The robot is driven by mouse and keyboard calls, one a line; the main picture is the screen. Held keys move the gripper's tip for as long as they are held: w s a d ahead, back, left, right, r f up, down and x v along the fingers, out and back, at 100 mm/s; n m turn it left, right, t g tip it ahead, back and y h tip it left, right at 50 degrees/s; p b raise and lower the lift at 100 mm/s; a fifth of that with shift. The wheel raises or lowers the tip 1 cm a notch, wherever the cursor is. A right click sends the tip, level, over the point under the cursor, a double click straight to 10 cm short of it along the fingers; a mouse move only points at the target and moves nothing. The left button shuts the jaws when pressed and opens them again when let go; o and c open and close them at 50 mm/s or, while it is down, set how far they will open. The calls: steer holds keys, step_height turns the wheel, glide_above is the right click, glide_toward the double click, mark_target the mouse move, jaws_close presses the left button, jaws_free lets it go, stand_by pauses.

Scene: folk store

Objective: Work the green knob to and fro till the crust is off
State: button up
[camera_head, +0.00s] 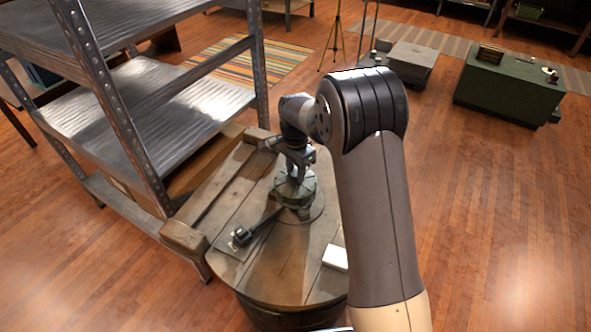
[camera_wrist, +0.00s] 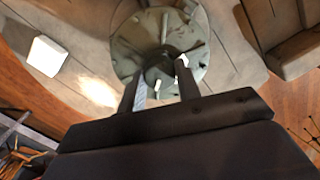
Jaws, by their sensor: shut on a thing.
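The green knob (camera_head: 296,189) is a round, worn, grey-green piece on a round base on top of a wooden barrel (camera_head: 285,268). In the wrist view the green knob (camera_wrist: 128,47) is a mottled disc with a dark raised middle. My gripper (camera_head: 296,168) points down onto it from above. In the wrist view the two fingers of my gripper (camera_wrist: 160,78) stand on either side of the raised middle and are shut on it. The fingertips and their contact are partly hidden. I cannot tell from these views how much crust there is.
A dark-headed tool (camera_head: 241,236) lies at the barrel's left front. A small white block (camera_head: 335,257) lies on its right front; it also shows in the wrist view (camera_wrist: 47,55). Open floor lies right.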

mark_target(295, 173)
steer(key=o, duration=1)
step_height(295, 173, up, 11)
steer(key=shift+f, duration=0.1)
